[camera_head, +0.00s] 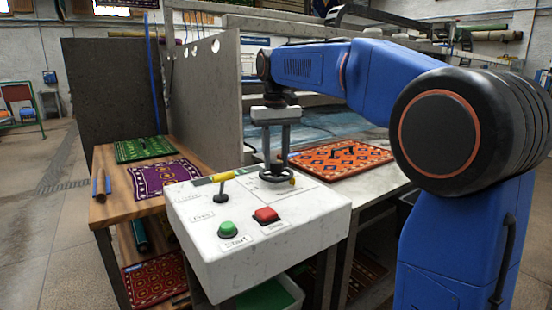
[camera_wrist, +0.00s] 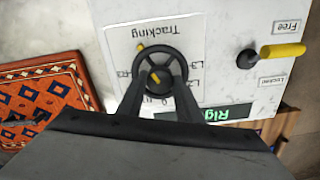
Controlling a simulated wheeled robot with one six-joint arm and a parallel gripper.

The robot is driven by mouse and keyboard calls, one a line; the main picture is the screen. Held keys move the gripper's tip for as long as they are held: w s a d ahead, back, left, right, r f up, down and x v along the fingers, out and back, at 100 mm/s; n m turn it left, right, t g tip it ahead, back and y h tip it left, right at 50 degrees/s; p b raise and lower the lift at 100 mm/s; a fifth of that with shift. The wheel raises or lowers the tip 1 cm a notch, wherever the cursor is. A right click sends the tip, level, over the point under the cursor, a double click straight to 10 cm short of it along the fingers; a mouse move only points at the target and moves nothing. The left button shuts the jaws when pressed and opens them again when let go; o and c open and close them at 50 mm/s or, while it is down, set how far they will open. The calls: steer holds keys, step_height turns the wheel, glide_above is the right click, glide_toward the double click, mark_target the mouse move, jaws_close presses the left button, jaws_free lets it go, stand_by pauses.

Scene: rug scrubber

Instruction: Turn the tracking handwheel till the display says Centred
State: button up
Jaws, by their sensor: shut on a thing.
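The tracking handwheel (camera_head: 277,177) is a small dark wheel on top of the white control box (camera_head: 255,243). In the wrist view the handwheel (camera_wrist: 160,76) shows a yellow mark at its hub and a yellow spot at its rim, beside a label plate reading "Tracking". My gripper (camera_head: 276,163) points down from above, shut on the handwheel; its fingers (camera_wrist: 158,82) reach the wheel from both sides. The display (camera_wrist: 236,112) is a dark green strip with pale letters, "Rig" readable, the rest hidden by a finger.
A yellow-handled lever (camera_head: 221,184) marked Free and Locked, a green Start button (camera_head: 228,230) and a red button (camera_head: 266,215) share the box top. An orange rug (camera_head: 343,158) lies behind right. A grey upright panel (camera_head: 212,105) stands behind left.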

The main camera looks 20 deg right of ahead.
mark_target(276, 161)
stand_by(0.4)
steer(key=o, duration=1)
steer(key=shift+o, duration=0.2)
step_height(276, 161, up, 17)
steer(key=shift+r, duration=0.2)
